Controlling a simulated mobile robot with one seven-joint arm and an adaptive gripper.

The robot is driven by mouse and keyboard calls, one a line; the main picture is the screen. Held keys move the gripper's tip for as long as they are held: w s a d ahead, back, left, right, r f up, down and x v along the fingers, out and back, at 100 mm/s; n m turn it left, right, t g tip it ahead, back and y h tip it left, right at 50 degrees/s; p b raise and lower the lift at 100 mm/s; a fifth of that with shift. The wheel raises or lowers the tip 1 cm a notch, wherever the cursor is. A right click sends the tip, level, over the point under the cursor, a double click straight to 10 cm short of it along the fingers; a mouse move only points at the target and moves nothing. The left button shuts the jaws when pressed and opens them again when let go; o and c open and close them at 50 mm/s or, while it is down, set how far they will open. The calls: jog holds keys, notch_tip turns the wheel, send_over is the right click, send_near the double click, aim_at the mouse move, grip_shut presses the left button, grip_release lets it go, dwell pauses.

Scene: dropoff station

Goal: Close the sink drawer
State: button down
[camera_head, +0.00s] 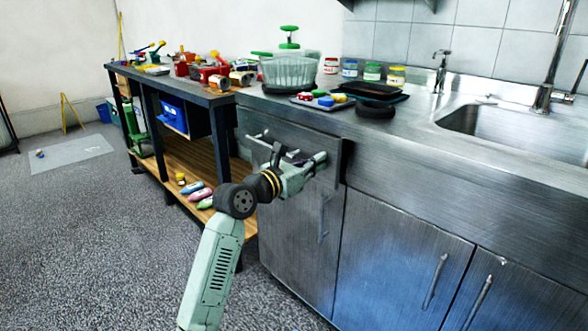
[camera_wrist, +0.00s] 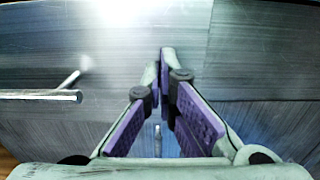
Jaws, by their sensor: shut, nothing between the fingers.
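The sink drawer (camera_head: 322,143) is the upper left metal front of the sink unit. Its dark right side edge shows, so it stands a little out from the cabinet. My gripper (camera_head: 322,160) is in front of the right part of the drawer front, its fingers shut and empty. In the wrist view, the purple-padded fingers (camera_wrist: 168,62) point at the brushed metal front (camera_wrist: 115,45). The drawer's bar handle (camera_wrist: 40,95) is to their left, apart from them. I cannot tell whether the fingertips touch the front. My gripper hides part of the drawer in the head view.
Cabinet doors with upright handles (camera_head: 435,281) are below and to the right. The sink basin (camera_head: 520,130) is at right. A glass container (camera_head: 290,72) and jars stand on the counter above. A workbench (camera_head: 170,85) with toys is at left.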

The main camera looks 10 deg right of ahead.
aim_at(328, 156)
jog(key=x, duration=0.5)
jog(key=shift+p, duration=0.35)
jog(key=shift+r, duration=0.1)
jog(key=shift+w, duration=0.1)
jog(key=shift+a, duration=0.1)
